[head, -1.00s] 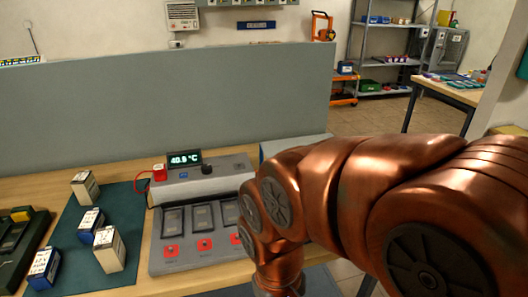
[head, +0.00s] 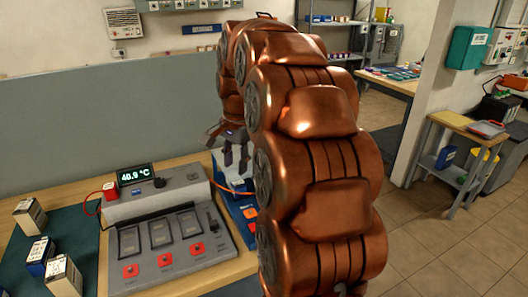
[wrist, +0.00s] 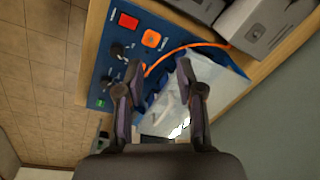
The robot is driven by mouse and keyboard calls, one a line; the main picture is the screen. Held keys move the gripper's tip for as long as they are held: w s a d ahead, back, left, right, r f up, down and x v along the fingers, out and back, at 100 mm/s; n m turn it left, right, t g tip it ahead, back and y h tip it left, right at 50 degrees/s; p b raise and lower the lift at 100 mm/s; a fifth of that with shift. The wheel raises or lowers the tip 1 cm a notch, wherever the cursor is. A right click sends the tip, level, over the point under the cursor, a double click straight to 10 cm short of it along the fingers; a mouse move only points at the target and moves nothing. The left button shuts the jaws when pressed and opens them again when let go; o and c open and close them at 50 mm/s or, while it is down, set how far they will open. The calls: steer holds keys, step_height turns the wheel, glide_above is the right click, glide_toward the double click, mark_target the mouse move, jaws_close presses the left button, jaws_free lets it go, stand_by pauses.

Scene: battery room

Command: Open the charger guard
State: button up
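The blue charger (wrist: 103,88) fills the middle of the wrist view, with a red square, an orange button, dark knobs and a green patch on its face. A pale, see-through guard (wrist: 215,88) covers part of it; I cannot tell whether its edge is lifted. In the head view the blue charger (head: 224,196) sits right of the grey console, partly hidden by my arm. My gripper (head: 237,165) is above it, pointing down. In the wrist view my gripper (wrist: 156,74) has its fingers apart with nothing held between them; the guard lies beneath and beside the right finger.
The grey console (head: 165,235) with a 40.9 °C display (head: 134,175) stands left of the charger. Small boxed batteries (head: 62,275) stand on a green mat (head: 15,268). An orange cable (wrist: 185,46) crosses the charger. A grey partition (head: 100,130) rises behind the table.

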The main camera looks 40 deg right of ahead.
steer(key=w+d+r+m, duration=0.2)
steer(key=d+m, duration=0.4)
steer(key=d, duration=0.8)
steer(key=shift+t+h, duration=0.3)
steer(key=shift+h, duration=0.1)
steer(key=shift+w+d+f+p, duration=0.1)
steer(key=shift+w+f+p, duration=0.3)
steer(key=shift+f, duration=0.85)
steer(key=shift+w+a+f+p, duration=0.15)
steer(key=shift+f+p, duration=0.4)
steer(key=shift+f, duration=0.7)
steer(key=shift+w+d+f+p, duration=0.15)
steer(key=shift+w+f+p, duration=0.3)
steer(key=shift+f, duration=0.8)
steer(key=shift+s, duration=0.1)
jaws_close()
